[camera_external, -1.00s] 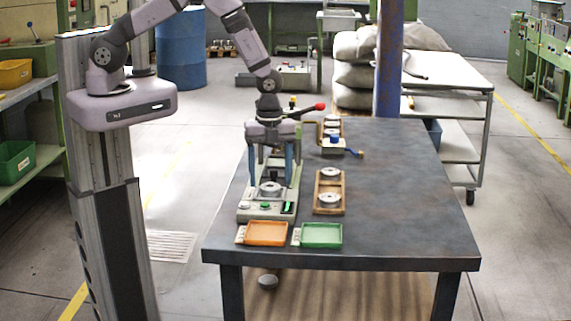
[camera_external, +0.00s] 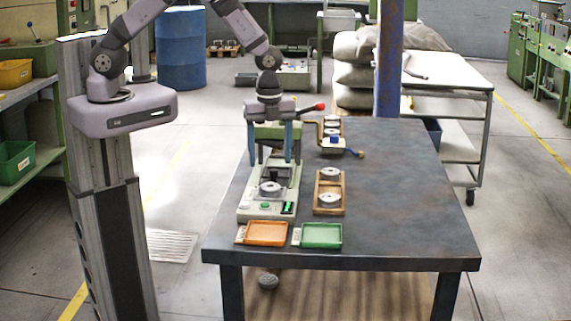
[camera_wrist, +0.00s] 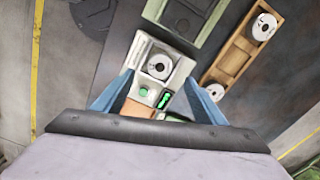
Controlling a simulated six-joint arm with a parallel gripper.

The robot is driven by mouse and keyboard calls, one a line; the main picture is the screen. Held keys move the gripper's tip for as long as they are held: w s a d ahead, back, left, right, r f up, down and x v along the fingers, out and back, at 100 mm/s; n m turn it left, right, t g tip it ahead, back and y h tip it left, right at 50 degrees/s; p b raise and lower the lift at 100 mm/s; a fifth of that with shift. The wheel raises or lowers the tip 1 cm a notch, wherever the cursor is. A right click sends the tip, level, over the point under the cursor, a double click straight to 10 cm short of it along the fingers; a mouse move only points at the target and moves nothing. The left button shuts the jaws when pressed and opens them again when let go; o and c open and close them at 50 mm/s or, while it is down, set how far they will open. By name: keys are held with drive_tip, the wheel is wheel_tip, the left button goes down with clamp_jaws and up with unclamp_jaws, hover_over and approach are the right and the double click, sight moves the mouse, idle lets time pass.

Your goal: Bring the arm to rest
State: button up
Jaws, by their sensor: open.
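My gripper (camera_external: 274,162) is open and empty, with its two blue fingers hanging apart above the machine on the dark table. In the wrist view my gripper (camera_wrist: 158,98) shows both blue fingers spread at the lower edge. The grey-white machine base (camera_external: 256,208) holds a silver round part (camera_external: 270,188); this part also shows between the fingers in the wrist view (camera_wrist: 159,67). A green button (camera_external: 264,206) and a small green-lit display (camera_external: 288,208) are on the base. Nothing is between the fingertips.
A wooden tray (camera_external: 344,192) with silver rings stands right of the machine. An orange tray (camera_external: 267,233) and a green tray (camera_external: 321,235) lie at the front edge. A device with a blue part (camera_external: 334,140) stands farther back. The table's right side (camera_external: 410,210) is clear.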

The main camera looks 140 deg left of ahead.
drive_tip(key=n, duration=0.5)
drive_tip(key=shift+s+d, duration=0.2)
drive_tip(key=shift+d, duration=0.05)
drive_tip(key=s+d+n+g+h, duration=0.2)
drive_tip(key=s+d+n, duration=0.7)
drive_tip(key=d, duration=0.5)
drive_tip(key=w+d+r+m+t+y, duration=0.1)
drive_tip(key=d+r+m, duration=0.3)
drive_tip(key=d, duration=0.5)
drive_tip(key=w+d+r+m+t+y, duration=0.1)
drive_tip(key=w+d+r+m, duration=0.3)
drive_tip(key=d, duration=0.5)
wheel_tip(320, 180, up, 3)
drive_tip(key=shift+d+f+m, duration=0.15)
drive_tip(key=shift+m, duration=0.25)
